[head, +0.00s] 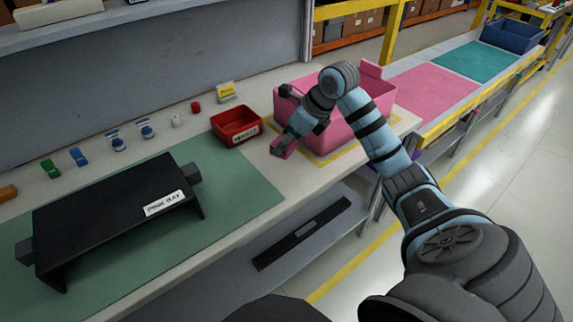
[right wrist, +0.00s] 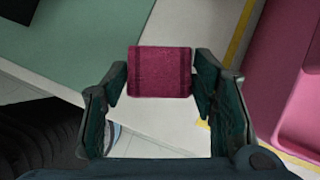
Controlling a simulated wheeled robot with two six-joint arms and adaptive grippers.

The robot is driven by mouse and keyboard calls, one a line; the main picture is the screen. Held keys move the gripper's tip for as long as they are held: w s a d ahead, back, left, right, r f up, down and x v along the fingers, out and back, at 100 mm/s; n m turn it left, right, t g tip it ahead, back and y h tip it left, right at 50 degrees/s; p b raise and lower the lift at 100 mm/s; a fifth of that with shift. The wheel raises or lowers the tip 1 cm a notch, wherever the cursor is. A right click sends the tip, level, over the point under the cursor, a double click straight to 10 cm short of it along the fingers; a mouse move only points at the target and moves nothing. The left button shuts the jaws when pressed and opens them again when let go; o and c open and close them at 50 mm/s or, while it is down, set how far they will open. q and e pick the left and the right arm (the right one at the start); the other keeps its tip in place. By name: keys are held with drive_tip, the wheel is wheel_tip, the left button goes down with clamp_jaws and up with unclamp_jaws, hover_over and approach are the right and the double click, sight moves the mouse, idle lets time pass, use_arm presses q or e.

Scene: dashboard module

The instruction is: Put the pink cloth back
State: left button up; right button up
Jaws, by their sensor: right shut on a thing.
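The pink cloth (right wrist: 160,72) is a small folded piece with darker bands along its sides. My right gripper (right wrist: 158,85) is shut on it in the right wrist view. In the head view the cloth (head: 283,146) hangs at the tip of my right gripper (head: 288,140), between the red bin and the pink crate. The cloth appears to be over the pale bench top; its exact height is hard to tell. The pink crate (head: 372,118) stands right of the gripper, partly hidden by my right arm. My left gripper is out of view.
A red labelled bin (head: 236,125) stands left of the cloth. A black dashboard module (head: 110,215) sits on a green mat (head: 240,190). Small coloured parts line the back of the bench. A pink mat (head: 430,90), a teal mat (head: 478,60) and a blue crate (head: 512,37) lie farther right.

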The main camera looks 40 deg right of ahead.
sight(287, 151)
wheel_tip(287, 151, down, 4)
drive_tip(key=shift+w+d+r, duration=0.1)
drive_tip(key=shift+w, duration=0.05)
drive_tip(key=f, duration=0.3)
drive_tip(key=shift+s+f+b, duration=0.35)
drive_tip(key=shift+s+b, duration=0.05)
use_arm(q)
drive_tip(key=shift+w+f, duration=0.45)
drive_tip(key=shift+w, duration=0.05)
use_arm(e)
drive_tip(key=shift+w+f, duration=0.2)
drive_tip(key=shift+f, duration=0.05)
drive_tip(key=shift+f, duration=0.1)
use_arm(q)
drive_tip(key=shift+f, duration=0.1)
use_arm(e)
drive_tip(key=o, duration=1)
drive_tip(key=shift+s, duration=0.1)
drive_tip(key=shift+o, duration=0.2)
drive_tip(key=shift+r, duration=0.3)
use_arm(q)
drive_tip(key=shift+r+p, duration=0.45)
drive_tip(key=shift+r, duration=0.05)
use_arm(e)
drive_tip(key=v, duration=1.1)
drive_tip(key=shift+s+r, duration=0.2)
drive_tip(key=shift+r, duration=0.2)
